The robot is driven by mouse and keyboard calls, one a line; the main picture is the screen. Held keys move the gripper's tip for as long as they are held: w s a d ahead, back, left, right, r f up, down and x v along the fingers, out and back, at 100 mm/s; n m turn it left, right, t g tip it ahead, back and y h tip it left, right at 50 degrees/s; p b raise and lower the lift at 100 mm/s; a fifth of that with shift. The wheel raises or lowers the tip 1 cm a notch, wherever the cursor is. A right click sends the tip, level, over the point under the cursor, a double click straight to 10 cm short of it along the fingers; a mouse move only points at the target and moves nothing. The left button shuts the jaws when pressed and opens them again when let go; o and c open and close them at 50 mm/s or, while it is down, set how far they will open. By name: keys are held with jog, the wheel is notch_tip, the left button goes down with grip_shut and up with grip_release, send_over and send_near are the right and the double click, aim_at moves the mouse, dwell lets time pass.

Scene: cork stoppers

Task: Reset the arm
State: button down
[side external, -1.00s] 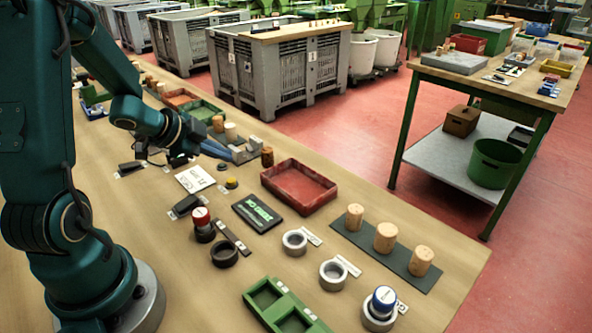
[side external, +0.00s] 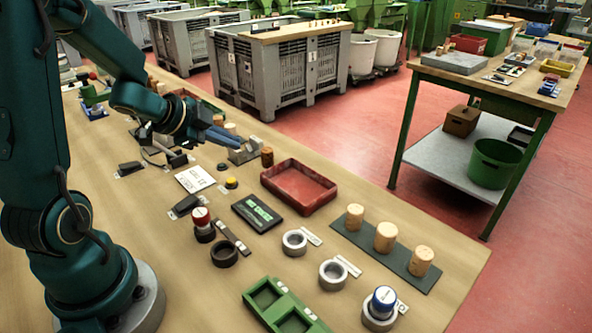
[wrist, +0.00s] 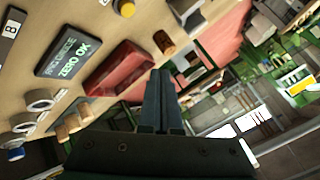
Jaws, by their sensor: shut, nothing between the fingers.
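My gripper (side external: 238,142) is shut and empty. It is held above the far part of the bench, with its blue fingers pointing right, towards the grey block behind the red tray. The wrist view shows the two fingers (wrist: 161,72) side by side with nothing held. Three light cork stoppers (side external: 385,237) stand upright on a dark strip (side external: 402,259) at the bench's right edge, well apart from my gripper. A darker cork (side external: 267,157) stands near the red tray; it also shows in the wrist view (wrist: 163,42).
A red tray (side external: 333,190) lies mid-bench, with a lit display (side external: 257,213) beside it. Grey rings (side external: 294,242), a red-topped knob (side external: 201,218), a blue-topped piece (side external: 384,300) and a green tray (side external: 262,297) occupy the front. Grey crates (side external: 275,75) stand beyond the bench.

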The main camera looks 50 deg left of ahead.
jog(key=d+r+n+t+y, duration=0.35)
jog(key=d+r, duration=0.45)
jog(key=r, duration=0.5)
jog(key=s+d+f+n+g+h, duration=0.2)
jog(key=s+d+f+g, duration=0.1)
jog(key=s, duration=0.4)
jog(key=s+d+f+n+g+h, duration=0.2)
jog(key=s+d+f+n+g, duration=0.1)
jog(key=s+d, duration=0.3)
jog(key=shift+s+f+g, duration=0.45)
jog(key=shift+s+g, duration=0.3)
jog(key=shift+s, duration=0.15)
